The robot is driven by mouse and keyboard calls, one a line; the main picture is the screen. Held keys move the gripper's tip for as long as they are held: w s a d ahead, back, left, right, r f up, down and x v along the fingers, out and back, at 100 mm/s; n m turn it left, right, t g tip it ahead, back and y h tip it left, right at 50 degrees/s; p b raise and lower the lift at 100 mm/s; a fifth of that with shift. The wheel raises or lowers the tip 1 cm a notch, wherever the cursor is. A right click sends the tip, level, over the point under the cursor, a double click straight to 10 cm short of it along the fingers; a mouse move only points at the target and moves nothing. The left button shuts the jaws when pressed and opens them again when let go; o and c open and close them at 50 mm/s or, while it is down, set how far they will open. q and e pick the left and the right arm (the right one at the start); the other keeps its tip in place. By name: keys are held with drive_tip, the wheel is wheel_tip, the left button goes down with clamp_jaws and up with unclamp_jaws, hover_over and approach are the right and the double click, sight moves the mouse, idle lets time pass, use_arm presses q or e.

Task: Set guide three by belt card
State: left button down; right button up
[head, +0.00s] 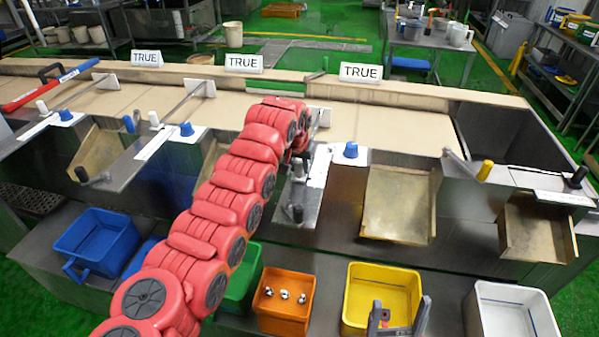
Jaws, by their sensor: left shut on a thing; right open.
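Three cards reading TRUE stand along the far rail: a left card (147,58), a middle card (243,63) and a right card (360,72). Guide three (319,117), third from the left, shows only in part behind my red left arm; its white scale strip (318,167) lies on the near edge of the bench. My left gripper (300,166) is by that strip, shut on what looks like guide three's knob, which is mostly hidden. My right gripper (398,318) is open and empty at the bottom edge, in front of the yellow bin (381,276).
Guide one (82,91) and guide two (187,101) lie to the left with white knobs. Blue knobs, including one (351,149), stand along the near edge. Below are an orange bin (285,318) with small metal pieces and a white bin (512,313).

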idle(0.3)
use_arm(q)
drive_tip(key=c, duration=0.9)
unclamp_jaws()
drive_tip(key=shift+s, duration=0.1)
drive_tip(key=o, duration=0.3)
drive_tip(key=shift+s+a, duration=0.1)
drive_tip(key=shift+s+r, duration=0.1)
drive_tip(key=shift+r, duration=0.35)
drive_tip(key=b+v, duration=0.4)
drive_tip(key=v, duration=1.2)
drive_tip(key=shift+r+b, duration=0.25)
drive_tip(key=shift+b, duration=0.1)
drive_tip(key=shift+a, duration=0.1)
